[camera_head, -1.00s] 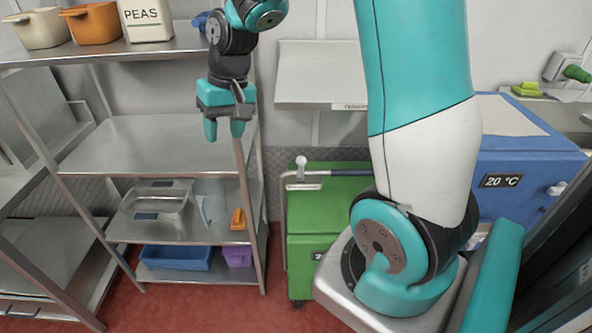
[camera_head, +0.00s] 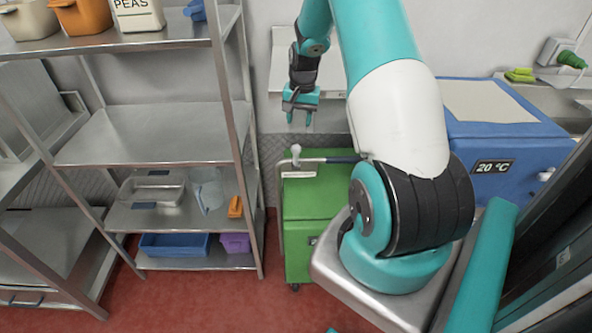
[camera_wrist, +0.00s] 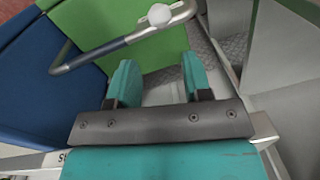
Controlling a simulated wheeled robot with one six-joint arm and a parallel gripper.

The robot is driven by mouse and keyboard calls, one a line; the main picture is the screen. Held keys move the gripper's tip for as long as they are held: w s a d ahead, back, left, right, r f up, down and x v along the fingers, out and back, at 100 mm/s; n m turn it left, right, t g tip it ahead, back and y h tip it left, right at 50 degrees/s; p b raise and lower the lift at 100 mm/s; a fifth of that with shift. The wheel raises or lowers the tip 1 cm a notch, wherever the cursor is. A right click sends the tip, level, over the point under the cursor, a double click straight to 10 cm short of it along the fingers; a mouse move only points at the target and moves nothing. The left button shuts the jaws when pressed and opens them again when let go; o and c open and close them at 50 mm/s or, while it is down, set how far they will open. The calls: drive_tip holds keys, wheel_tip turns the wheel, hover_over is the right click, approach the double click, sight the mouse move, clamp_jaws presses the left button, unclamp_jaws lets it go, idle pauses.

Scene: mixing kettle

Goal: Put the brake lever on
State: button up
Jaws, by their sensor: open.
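The brake lever shows a pale round knob (camera_head: 296,150) at the top left of the green cart (camera_head: 315,205). In the wrist view the knob (camera_wrist: 158,15) stands beside the cart's grey handle rail (camera_wrist: 105,52). How far the lever is tilted is hard to tell. My gripper (camera_head: 299,122) is open and empty, pointing down above and behind the knob in the head view. In the wrist view its two teal fingers (camera_wrist: 158,80) are spread apart, with the knob beyond them and not between them.
A blue cabinet (camera_head: 540,155) reading 20 °C stands right of the cart. A metal shelf rack (camera_head: 165,135) with tubs and trays stands to the left. A wall shelf (camera_head: 280,75) is behind my gripper. Red floor is clear in front.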

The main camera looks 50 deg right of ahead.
sight(296, 152)
drive_tip(key=shift+w+a+f+b, duration=0.15)
drive_tip(key=shift+f+b, duration=1.25)
drive_tip(key=shift+f, duration=0.75)
drive_tip(key=shift+w+f+b, duration=0.1)
drive_tip(key=shift+f+b, duration=1.3)
drive_tip(key=shift+f, duration=0.75)
drive_tip(key=shift+w+a+f+b, duration=0.15)
drive_tip(key=shift+f+b, duration=1.25)
drive_tip(key=shift+f, duration=0.75)
